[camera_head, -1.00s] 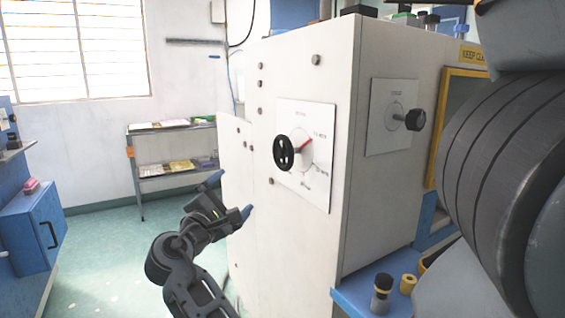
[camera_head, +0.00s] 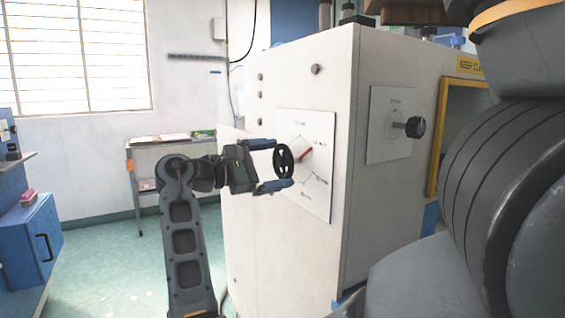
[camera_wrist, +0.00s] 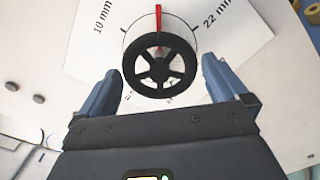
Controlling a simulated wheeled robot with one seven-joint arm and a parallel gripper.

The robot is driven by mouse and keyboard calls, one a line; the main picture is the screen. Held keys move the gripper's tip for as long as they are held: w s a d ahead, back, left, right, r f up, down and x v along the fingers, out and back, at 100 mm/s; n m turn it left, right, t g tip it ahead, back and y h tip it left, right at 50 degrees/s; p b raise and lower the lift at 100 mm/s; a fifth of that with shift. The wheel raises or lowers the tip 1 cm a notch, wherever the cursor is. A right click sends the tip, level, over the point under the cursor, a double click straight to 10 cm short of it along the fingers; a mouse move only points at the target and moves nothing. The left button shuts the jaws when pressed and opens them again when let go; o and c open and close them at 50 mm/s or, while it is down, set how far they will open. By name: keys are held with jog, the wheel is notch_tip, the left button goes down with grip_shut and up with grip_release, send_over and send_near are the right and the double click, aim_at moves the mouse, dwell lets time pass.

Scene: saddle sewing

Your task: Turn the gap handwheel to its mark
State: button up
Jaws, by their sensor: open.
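The gap handwheel (camera_head: 284,161) is a black spoked wheel on the white dial plate (camera_head: 318,190) on the machine's left face. In the wrist view the handwheel (camera_wrist: 160,66) is seen face-on. A red pointer (camera_wrist: 158,20) stands between the "10 mm" and "22 mm" labels on the dial. My gripper (camera_head: 270,165) is open, with one blue fingertip above and one below the wheel in the head view. In the wrist view my gripper (camera_wrist: 162,85) has a finger on each side of the wheel, with visible gaps. The wheel's hub partly hides the dial centre.
A second black knob (camera_head: 415,127) sticks out from a dial plate on the machine's right face. The cream machine cabinet (camera_head: 275,260) fills the middle. A shelf (camera_head: 150,141) with papers and a blue cabinet (camera_head: 30,232) stand at left. Green floor is free between them.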

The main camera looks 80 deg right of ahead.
jog(key=shift+x, duration=1.25)
jog(key=shift+c, duration=0.5)
jog(key=c, duration=0.6)
